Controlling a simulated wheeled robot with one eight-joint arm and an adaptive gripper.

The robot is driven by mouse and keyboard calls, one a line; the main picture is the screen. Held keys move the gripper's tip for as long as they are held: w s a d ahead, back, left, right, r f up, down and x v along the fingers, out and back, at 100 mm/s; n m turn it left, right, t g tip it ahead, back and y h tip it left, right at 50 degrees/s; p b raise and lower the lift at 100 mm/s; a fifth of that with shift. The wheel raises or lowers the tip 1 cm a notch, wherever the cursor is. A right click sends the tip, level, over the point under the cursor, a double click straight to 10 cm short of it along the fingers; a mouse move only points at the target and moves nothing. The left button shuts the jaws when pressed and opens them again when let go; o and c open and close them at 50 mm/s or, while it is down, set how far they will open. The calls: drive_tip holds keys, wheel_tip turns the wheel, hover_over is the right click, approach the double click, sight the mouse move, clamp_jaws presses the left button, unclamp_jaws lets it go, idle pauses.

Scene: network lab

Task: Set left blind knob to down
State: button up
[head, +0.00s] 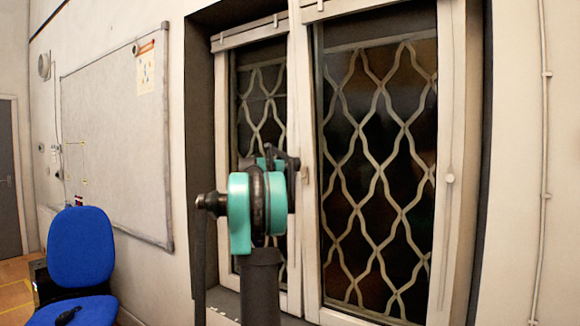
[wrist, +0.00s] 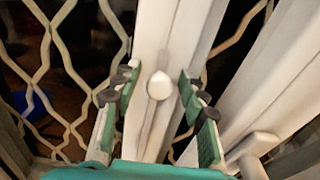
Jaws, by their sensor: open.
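In the wrist view, a small white knob (wrist: 159,86) sits on a white vertical strip of the window frame, with a thin cord or rod line running along it. Its upper end looks pointed. My gripper (wrist: 158,82) is open, with one green finger with dark pads on each side of the knob. I see a gap on both sides, and cannot tell the depth between fingers and knob. In the head view my teal and black arm covers the left part of the window; the fingertips and this knob are hidden there.
Another white knob (head: 449,179) hangs on a rod at the right window edge. White lattice bars (head: 375,160) cover the dark panes. A white handle (wrist: 255,148) is close to the right finger. A blue chair (head: 82,250) and a whiteboard (head: 115,130) are left.

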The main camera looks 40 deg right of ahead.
sight(294, 260)
clamp_jaws()
drive_tip(key=shift+f, duration=0.1)
idle(0.3)
wheel_tip(294, 260, down, 44)
drive_tip(key=shift+s+f, duration=0.1)
drive_tip(key=shift+c, duration=0.8)
unclamp_jaws()
drive_tip(key=shift+f, duration=0.1)
drive_tip(key=shift+o, duration=0.8)
